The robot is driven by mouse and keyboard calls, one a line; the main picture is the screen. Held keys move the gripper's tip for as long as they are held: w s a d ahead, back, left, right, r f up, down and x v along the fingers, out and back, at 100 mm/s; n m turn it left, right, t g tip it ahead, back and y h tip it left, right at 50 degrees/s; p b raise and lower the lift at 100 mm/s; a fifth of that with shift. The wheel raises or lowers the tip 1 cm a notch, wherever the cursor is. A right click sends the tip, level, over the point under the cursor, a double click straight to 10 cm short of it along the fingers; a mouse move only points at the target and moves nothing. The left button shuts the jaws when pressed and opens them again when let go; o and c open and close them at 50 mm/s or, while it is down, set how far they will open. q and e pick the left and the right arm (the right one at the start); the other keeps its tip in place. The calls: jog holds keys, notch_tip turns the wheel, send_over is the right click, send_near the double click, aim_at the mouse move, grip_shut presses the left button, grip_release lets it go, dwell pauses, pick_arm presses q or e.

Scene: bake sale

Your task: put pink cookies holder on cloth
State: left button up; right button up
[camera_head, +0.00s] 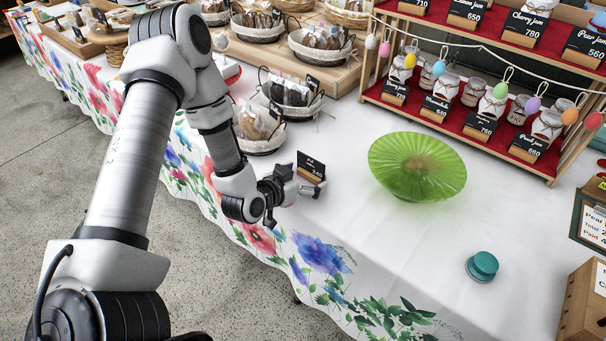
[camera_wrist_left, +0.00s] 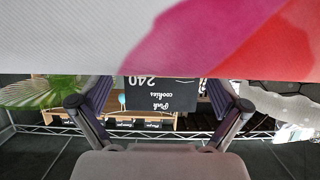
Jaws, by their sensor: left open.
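The pink cookies holder (camera_head: 311,165) is a small black card with white writing and the number 240. It stands over the white tablecloth (camera_head: 345,235), just beyond my left gripper (camera_head: 288,184). In the left wrist view the holder (camera_wrist_left: 148,92) appears upside down between the two spread fingers of my left gripper (camera_wrist_left: 155,108), with gaps at both sides. The left gripper is open, low near the cloth's front edge. The holder's base is partly hidden by the gripper, and I cannot tell whether it touches the cloth. My right gripper is not in view.
Lined baskets (camera_head: 262,142) of cookies are behind the gripper. A jar rack (camera_head: 465,105) stands at the back right. The cloth between holder and dish is clear.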

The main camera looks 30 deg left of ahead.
pick_arm(q)
jog(key=shift+r, duration=0.25)
jog(key=p+v, duration=0.2)
jog(key=v, duration=0.6)
jog(key=shift+r, duration=0.1)
jog(key=s+d+f+g+p, duration=0.1)
jog(key=s+d+f+g, duration=0.2)
jog(key=s, duration=0.4)
jog(key=s+d+f+n+g+p, duration=0.1)
jog(key=s+d+f+g, duration=0.2)
jog(key=s+f+g, duration=0.3)
jog(key=s+d+f+g+y+p, duration=0.1)
jog(key=s+d+f+g+p, duration=0.1)
jog(key=s+f, duration=0.4)
jog(key=shift+s+d+f+g, duration=0.35)
jog(key=shift+s+d+g, duration=0.2)
jog(key=shift+s+g, duration=0.6)
jog(key=shift+w, duration=0.15)
